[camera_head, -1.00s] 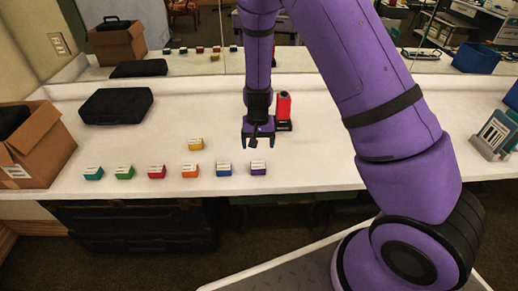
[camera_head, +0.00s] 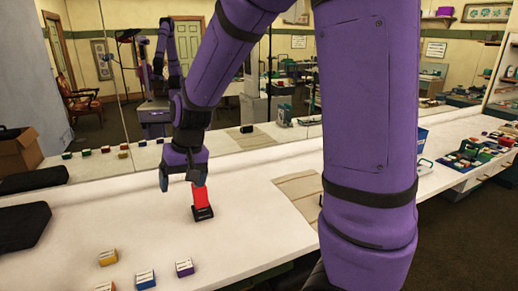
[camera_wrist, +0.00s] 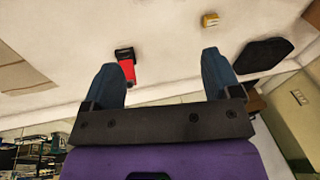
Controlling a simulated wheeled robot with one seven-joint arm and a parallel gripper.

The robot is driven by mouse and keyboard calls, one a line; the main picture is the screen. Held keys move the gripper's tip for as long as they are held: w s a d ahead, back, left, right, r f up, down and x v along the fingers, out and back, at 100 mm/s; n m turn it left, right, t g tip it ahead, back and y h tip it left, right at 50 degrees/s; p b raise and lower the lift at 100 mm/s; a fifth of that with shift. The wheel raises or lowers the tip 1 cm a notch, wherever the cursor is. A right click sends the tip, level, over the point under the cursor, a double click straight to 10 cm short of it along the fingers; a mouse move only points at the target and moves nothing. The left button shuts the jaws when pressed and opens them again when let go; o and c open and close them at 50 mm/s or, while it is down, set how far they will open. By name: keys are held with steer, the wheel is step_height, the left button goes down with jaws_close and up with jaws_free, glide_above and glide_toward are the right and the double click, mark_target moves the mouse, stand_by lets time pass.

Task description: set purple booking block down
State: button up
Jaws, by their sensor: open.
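The purple block (camera_head: 185,267) with a pale top rests on the white counter, at the right end of a row of blocks, just right of the blue block (camera_head: 145,280). My gripper (camera_head: 182,184) is open and empty. It is apart from the purple block, further back over the counter and close to the red device in the picture. In the wrist view my gripper (camera_wrist: 160,62) has its two blue-grey fingers spread with nothing between them. The purple block is not seen in the wrist view.
A red device on a black base (camera_head: 202,203) stands behind the blocks. A yellow block (camera_head: 108,257) sits left of the purple one. A black case (camera_head: 22,227) lies at left. A beige mat (camera_head: 300,190) lies to the right. A mirror backs the counter.

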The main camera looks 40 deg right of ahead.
steer(key=s+d+r+n+t+h, duration=0.1)
steer(key=s+d+r, duration=0.1)
steer(key=s+r, duration=0.5)
steer(key=s+d+r+t+h, duration=0.1)
steer(key=s+r, duration=0.6)
steer(key=s, duration=0.8)
steer(key=shift+d+n+t, duration=0.4)
steer(key=shift+d+t, duration=0.2)
steer(key=shift+d, duration=0.45)
